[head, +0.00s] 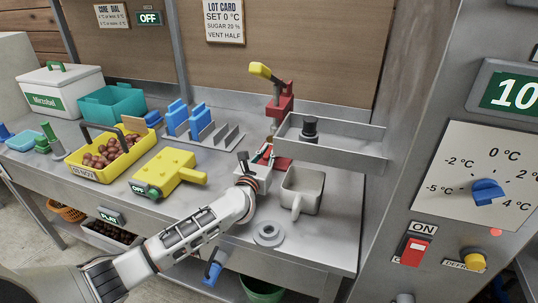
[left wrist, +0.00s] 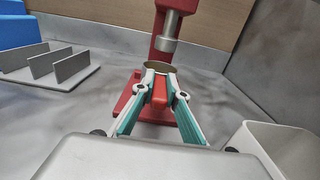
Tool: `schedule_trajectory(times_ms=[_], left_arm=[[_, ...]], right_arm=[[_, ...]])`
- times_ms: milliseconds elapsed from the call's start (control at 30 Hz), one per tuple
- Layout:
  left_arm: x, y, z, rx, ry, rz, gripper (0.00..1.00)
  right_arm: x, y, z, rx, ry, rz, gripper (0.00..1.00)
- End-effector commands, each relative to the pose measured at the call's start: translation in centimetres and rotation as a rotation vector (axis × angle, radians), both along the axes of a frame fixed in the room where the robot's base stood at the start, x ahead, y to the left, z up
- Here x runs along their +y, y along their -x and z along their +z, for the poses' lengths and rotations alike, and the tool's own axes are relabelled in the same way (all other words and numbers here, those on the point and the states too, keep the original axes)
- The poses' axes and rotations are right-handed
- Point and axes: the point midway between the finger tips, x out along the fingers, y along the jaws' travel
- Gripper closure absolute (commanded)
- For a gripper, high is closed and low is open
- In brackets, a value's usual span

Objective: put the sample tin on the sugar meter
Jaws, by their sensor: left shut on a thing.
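My left gripper (head: 265,156) reaches to the base of a red press-like stand (head: 283,107) with a yellow handle. In the left wrist view its teal-lined fingers (left wrist: 160,72) are shut on a small round tin (left wrist: 160,65) with a brown top, seemingly the sample tin. The tin is in front of the red stand (left wrist: 167,20), below its grey cylinder; I cannot tell whether it touches the base. In the head view the tin is hard to make out. A yellow device (head: 170,172) with an "OFF" display may be the sugar meter; no label confirms it. My right gripper is not in view.
A pale jug (head: 303,189) stands just right of the left gripper, and a grey ring (head: 268,233) lies nearer the front. Grey slats (head: 225,137) and a yellow chestnut crate (head: 88,173) are leftward.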

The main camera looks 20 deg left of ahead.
Motion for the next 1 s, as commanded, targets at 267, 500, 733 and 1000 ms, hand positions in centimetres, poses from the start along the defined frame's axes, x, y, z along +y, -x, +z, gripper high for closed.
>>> schedule_trajectory(times_ms=[267,500,733,1000], left_arm=[[-0.02,0.00,-0.60,-0.002,0.000,-0.001,1.00],[-0.03,0.02,-0.89,-0.001,0.000,-0.001,1.00],[-0.03,0.03,-1.06,-0.001,0.000,-0.001,0.70],[-0.01,0.02,-1.05,-0.001,0.000,-0.001,0.70]], right_arm=[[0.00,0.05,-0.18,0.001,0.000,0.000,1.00],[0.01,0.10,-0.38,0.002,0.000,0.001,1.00],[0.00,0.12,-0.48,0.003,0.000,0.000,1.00],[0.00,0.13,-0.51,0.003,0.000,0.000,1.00]])
